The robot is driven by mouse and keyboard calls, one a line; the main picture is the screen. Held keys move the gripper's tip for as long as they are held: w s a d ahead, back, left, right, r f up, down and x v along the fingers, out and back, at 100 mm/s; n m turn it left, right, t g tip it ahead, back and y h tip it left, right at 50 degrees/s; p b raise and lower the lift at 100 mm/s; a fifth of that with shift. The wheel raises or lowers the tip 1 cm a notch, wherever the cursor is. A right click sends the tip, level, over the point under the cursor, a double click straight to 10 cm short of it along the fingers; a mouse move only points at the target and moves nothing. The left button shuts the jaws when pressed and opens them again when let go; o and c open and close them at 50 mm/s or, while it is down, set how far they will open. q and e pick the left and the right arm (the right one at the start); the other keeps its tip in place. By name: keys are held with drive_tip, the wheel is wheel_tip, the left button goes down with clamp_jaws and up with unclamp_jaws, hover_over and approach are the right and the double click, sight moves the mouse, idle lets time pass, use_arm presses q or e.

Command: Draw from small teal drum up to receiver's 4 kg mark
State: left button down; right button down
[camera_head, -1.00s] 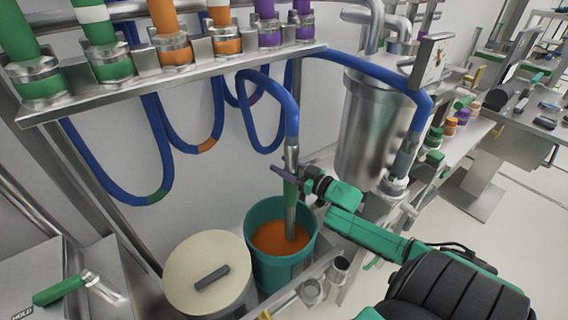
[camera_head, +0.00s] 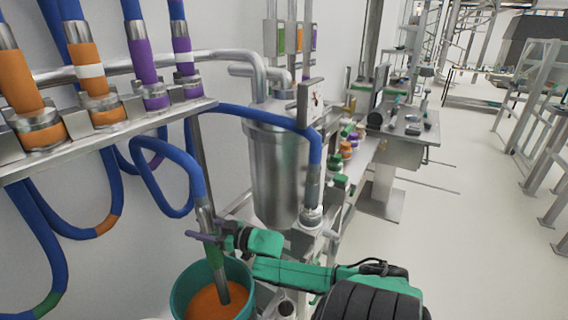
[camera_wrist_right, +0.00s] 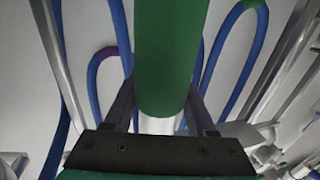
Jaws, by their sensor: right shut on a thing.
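The small teal drum (camera_head: 243,297) is at the bottom of the head view, cut by the frame edge, with orange contents (camera_head: 208,302) inside. A steel lance with a green sleeve (camera_head: 214,258) on a blue hose (camera_head: 189,172) stands tilted in the drum, its lower end at the orange contents. My right gripper (camera_head: 213,239) is shut on this lance above the drum rim. The green sleeve (camera_wrist_right: 172,55) fills the middle of the right wrist view between the fingers. The steel receiver (camera_head: 280,170) stands behind my right arm. I cannot read a 4 kg mark. My left gripper is out of view.
A steel rack (camera_head: 105,138) with orange- and purple-banded hose ends runs along the left, with blue hoses looping below. A second hose end reaches a fitting (camera_head: 312,214) beside the receiver. A bench (camera_head: 400,150) stands farther back. Open floor lies at the right.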

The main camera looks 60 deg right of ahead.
wheel_tip(320, 180, down, 28)
drive_tip(key=b, duration=2.3)
drive_tip(key=shift+f, duration=0.15)
idle(4.4)
